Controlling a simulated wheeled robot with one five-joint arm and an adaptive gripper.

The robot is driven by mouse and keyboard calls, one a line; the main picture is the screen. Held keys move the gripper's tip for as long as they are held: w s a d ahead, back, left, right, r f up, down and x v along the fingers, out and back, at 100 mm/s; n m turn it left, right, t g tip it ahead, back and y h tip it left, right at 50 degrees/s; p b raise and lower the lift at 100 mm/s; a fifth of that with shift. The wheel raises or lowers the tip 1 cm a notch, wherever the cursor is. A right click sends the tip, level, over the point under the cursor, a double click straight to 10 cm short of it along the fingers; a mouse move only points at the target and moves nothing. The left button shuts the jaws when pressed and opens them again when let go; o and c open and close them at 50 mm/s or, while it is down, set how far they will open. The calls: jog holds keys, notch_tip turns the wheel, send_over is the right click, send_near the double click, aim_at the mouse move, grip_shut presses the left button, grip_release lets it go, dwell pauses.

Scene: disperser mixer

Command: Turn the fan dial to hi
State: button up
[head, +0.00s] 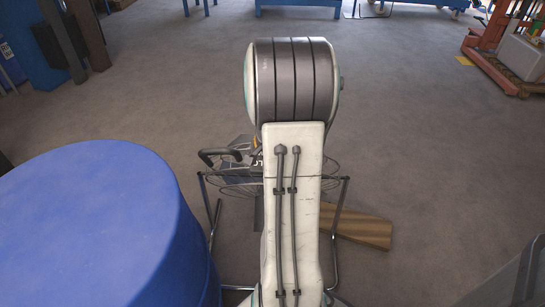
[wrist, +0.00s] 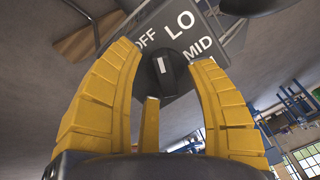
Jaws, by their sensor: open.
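In the wrist view, the fan dial (wrist: 160,84) is a black knob with a white mark, on a dark label plate (wrist: 224,25) reading OFF, LO and MID. The mark points roughly up in the picture, towards the OFF and LO side; I cannot tell exactly which setting. No HI label shows. My gripper (wrist: 165,56) is open, its yellow fingers on either side of the dial, which shows between them. I cannot tell whether they touch it. In the head view, the fan's wire guard (head: 232,188) is partly behind my arm, and the dial is hidden.
A large blue drum (head: 90,220) stands close at the left. A wooden board (head: 357,228) lies on the floor right of the fan. A red cart (head: 500,50) and blue furniture (head: 300,3) stand farther back. The grey floor between is mostly clear.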

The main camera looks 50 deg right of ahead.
jog(key=shift+w+d+f, duration=0.15)
jog(key=shift+f, duration=0.25)
jog(key=shift+o, duration=0.2)
grip_shut()
